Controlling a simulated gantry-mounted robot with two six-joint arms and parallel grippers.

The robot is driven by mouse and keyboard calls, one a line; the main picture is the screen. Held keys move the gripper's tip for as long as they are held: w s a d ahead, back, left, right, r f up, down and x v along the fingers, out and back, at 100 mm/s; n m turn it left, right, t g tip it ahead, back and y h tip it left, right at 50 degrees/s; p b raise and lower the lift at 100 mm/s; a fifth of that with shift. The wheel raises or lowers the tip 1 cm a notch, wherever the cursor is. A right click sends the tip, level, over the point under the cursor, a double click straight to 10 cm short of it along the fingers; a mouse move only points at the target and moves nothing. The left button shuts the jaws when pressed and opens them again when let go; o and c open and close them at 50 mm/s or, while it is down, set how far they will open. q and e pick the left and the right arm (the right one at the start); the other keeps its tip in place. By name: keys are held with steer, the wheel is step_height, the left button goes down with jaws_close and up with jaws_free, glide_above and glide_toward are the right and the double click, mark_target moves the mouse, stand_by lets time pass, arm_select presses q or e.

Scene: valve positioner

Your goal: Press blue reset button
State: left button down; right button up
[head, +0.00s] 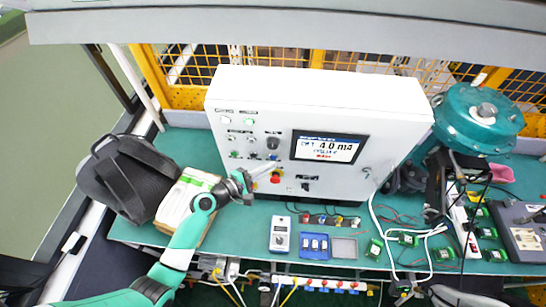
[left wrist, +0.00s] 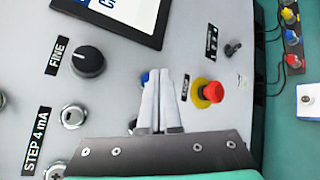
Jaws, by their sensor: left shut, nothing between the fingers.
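The white control box (head: 260,100) stands on the green bench, with a display, knobs and buttons on its front. My left gripper (head: 268,166) is in front of the lower left of this panel, its fingers pointing at it. In the left wrist view the left gripper (left wrist: 166,78) is shut and empty. A blue button (left wrist: 146,77) shows partly beside the fingertips, and the fingers hide most of it. I cannot tell whether the fingertips touch it. The red emergency stop (left wrist: 211,92) on its yellow ring sits just right of the fingers. My right gripper is not in view.
A black FINE knob (left wrist: 88,61) and silver STEP buttons (left wrist: 72,116) are left of the fingers. A dark bag (head: 125,180) and a white-green box (head: 184,200) lie near my left arm. A handheld meter (head: 281,236) and blue modules (head: 314,246) lie in front.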

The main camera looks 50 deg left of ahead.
arm_select(q)
steer(key=s+d+p, duration=0.1)
steer(key=s+d, duration=0.2)
steer(key=shift+s+d+p, duration=0.1)
steer(key=shift+s+p, duration=0.3)
stand_by(0.7)
